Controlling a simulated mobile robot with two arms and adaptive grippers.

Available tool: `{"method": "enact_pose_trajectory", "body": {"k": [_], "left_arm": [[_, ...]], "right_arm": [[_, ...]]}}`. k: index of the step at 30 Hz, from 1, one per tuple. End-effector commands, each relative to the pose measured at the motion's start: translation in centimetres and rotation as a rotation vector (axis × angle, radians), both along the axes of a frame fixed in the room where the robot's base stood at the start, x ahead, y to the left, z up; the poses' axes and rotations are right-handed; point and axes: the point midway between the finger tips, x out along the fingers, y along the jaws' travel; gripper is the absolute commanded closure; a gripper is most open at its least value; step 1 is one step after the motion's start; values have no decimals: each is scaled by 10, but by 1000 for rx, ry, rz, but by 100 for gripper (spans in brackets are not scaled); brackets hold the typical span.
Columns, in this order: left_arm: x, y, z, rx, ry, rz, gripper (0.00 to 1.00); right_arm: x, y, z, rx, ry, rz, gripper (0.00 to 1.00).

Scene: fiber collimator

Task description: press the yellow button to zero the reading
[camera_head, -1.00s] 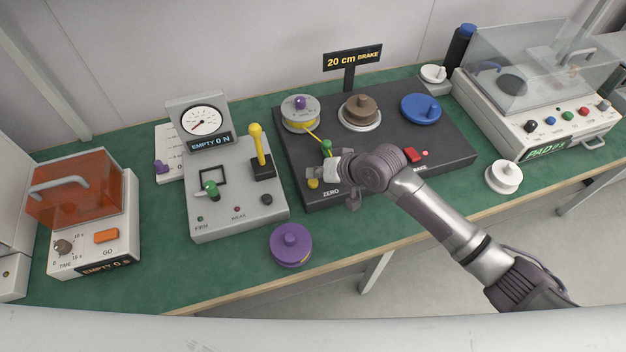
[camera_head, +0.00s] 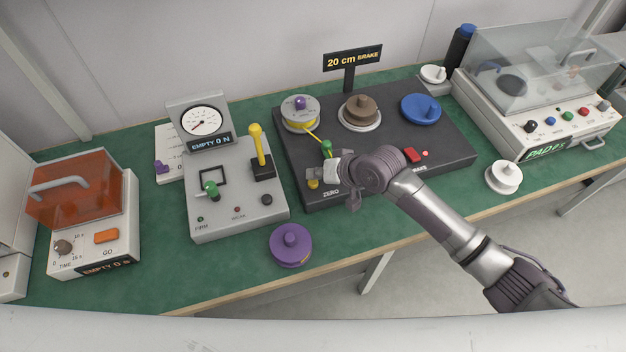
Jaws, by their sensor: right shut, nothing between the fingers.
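The yellow button (camera_head: 313,184) sits at the front left corner of the dark machine (camera_head: 440,150), left of the ZERO label. A sign on the machine's post (camera_head: 352,62) reads "20 cm BRAKE". My right gripper (camera_head: 312,174) is shut and empty. Its fingertips are just above the yellow button and cover its upper part in this view; I cannot tell whether they touch it. My left gripper is not in view.
A green knob (camera_head: 327,147) stands just behind my right gripper. A red button (camera_head: 412,155) lies right of my wrist. A purple spool (camera_head: 291,244) stands on the green mat in front, and a pull tester (camera_head: 235,205) stands at left.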

Motion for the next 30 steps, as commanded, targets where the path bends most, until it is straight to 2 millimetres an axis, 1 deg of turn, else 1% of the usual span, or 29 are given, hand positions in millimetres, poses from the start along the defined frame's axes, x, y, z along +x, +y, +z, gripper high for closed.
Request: {"method": "enact_pose_trajectory", "body": {"k": [5,16,30], "left_arm": [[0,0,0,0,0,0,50],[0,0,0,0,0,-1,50],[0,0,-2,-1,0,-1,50]], "right_arm": [[0,0,-6,1,2,-1,100],[0,0,-6,0,1,-1,100],[0,0,-12,0,1,-1,100]]}}
